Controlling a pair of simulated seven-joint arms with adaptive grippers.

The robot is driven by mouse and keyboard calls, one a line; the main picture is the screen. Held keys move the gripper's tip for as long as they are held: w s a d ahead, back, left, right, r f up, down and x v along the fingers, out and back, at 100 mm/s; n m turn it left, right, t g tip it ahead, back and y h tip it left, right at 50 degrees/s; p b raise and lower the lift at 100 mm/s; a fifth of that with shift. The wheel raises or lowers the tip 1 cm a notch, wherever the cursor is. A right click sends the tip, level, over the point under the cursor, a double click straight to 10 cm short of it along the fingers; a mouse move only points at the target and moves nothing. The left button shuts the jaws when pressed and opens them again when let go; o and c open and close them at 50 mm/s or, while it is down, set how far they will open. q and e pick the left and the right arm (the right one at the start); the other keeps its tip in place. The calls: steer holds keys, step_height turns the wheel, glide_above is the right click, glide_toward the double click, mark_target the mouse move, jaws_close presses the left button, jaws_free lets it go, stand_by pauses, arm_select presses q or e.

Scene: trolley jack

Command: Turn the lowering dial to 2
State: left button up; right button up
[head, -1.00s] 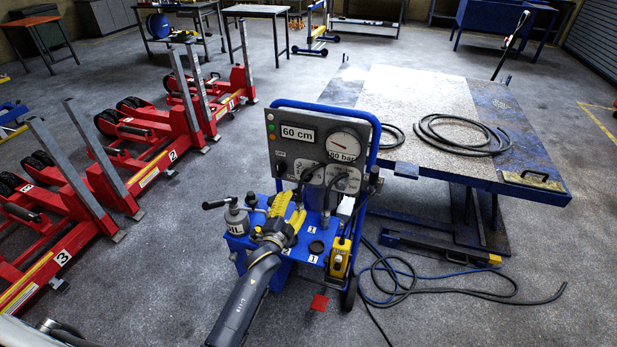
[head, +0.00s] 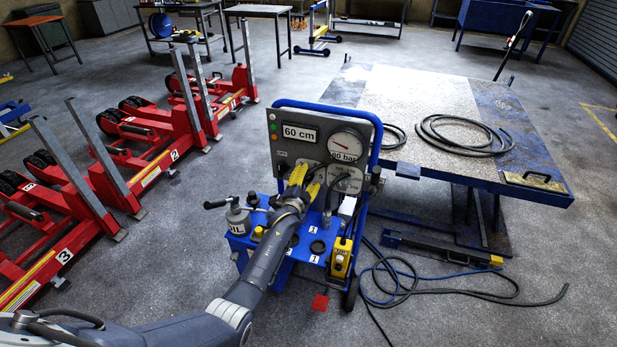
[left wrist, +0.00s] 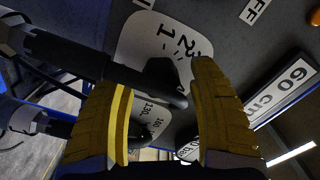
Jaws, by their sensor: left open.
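The blue trolley unit carries a grey control panel (head: 277,150) with a "60 cm" display (head: 299,133) and a round gauge (head: 346,145). My left gripper (head: 306,180) is at the panel's lower left part, with yellow fingers open. In the left wrist view, a dark knob (left wrist: 163,76) on a white plate (left wrist: 140,42) marked 1 and 2 lies between and beyond the open fingers (left wrist: 163,110). I cannot tell whether a finger touches it, nor where it points. In the head view the gripper hides this knob. My right gripper is out of view.
A second dial plate (head: 346,180) sits to the right on the panel; a black hose or bar (left wrist: 70,58) crosses close by in the wrist view. The blue trolley top (head: 235,245) holds an oil can (head: 237,218). A lift table (head: 410,100) stands right, red jacks (head: 150,150) left.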

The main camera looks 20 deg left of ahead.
arm_select(q)
steer(key=shift+w, duration=0.4)
jaws_close()
stand_by(0.4)
